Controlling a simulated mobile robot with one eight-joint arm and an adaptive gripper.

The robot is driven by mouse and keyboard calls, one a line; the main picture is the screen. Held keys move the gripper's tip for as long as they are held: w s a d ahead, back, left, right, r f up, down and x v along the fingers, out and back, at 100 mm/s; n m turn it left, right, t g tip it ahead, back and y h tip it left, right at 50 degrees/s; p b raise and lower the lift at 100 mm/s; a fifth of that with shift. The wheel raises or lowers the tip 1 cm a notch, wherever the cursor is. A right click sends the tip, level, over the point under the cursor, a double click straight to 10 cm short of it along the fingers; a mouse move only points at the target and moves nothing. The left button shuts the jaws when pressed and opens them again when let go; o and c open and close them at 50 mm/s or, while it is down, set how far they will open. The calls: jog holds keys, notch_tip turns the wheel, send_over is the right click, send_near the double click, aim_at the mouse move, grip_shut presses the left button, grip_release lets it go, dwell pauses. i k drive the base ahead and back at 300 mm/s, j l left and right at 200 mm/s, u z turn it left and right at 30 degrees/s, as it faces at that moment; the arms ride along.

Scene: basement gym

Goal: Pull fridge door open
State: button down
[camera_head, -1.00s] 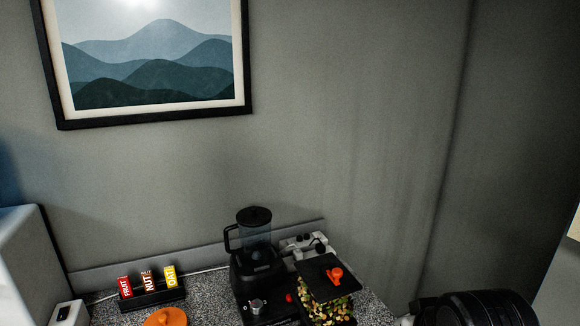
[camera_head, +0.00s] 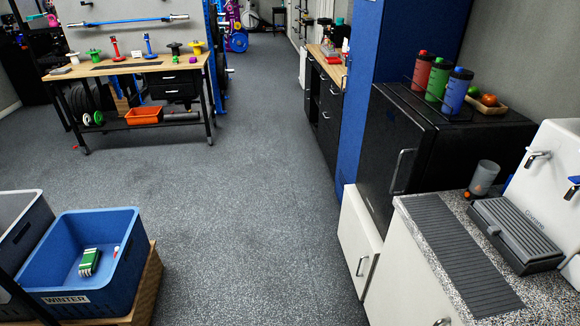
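A black fridge (camera_head: 395,150) stands at the right on a white cabinet, beside a blue panel. Its dark front door (camera_head: 387,165) faces left toward the aisle and looks shut. My gripper is not in view.
Red, green and blue bottles and a fruit tray (camera_head: 489,106) sit on the fridge. A speckled counter (camera_head: 535,290) with a water dispenser (camera_head: 548,180) is nearer. A blue crate (camera_head: 82,262) stands lower left, a workbench (camera_head: 135,68) back left. The grey floor (camera_head: 240,190) between is clear.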

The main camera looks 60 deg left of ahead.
aim_at(397, 143)
jog(key=u, duration=1.65)
jog(key=i+z, duration=0.25)
jog(key=i, duration=0.25)
jog(key=i+j+z, duration=0.2)
jog(key=i, duration=0.25)
